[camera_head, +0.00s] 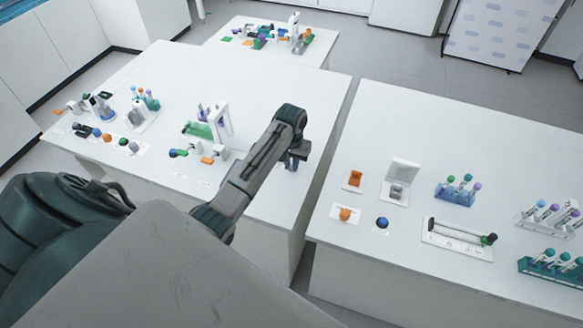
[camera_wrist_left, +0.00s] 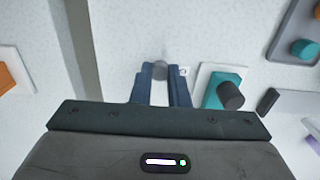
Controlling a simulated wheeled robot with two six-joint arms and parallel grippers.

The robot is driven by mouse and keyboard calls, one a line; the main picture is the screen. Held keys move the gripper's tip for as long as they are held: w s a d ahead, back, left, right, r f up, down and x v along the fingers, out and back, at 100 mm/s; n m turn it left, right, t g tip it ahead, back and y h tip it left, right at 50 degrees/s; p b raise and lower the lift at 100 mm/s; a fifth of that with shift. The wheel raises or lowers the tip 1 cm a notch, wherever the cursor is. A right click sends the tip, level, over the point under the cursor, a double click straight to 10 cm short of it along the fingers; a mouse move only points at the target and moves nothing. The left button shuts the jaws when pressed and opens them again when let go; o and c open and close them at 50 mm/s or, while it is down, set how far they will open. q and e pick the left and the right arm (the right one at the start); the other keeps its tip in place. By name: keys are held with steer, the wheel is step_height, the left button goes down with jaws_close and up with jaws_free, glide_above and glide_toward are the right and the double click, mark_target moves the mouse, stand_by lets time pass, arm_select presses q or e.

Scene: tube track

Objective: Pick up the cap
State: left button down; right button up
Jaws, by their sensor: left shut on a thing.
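In the left wrist view, a small grey round piece, which looks like the cap (camera_wrist_left: 160,70), sits between the tips of my left gripper (camera_wrist_left: 161,82). The fingers are shut on it. In the head view, my left gripper (camera_head: 291,163) points down over the right part of the left table (camera_head: 262,198), near that table's right edge. The cap is too small to make out in the head view. My right gripper is in neither view.
Left of the gripper on the same table is a white frame with a green piece (camera_head: 198,130). Tubes in a rack (camera_head: 141,115) stand further left. Past a gap, the right table (camera_head: 400,130) carries an orange block (camera_head: 354,179), a blue tube rack (camera_head: 455,196) and a long tube holder (camera_head: 455,242).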

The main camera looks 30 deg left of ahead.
arm_select(q)
steer(key=shift+r, duration=0.1)
steer(key=shift+r, duration=2.65)
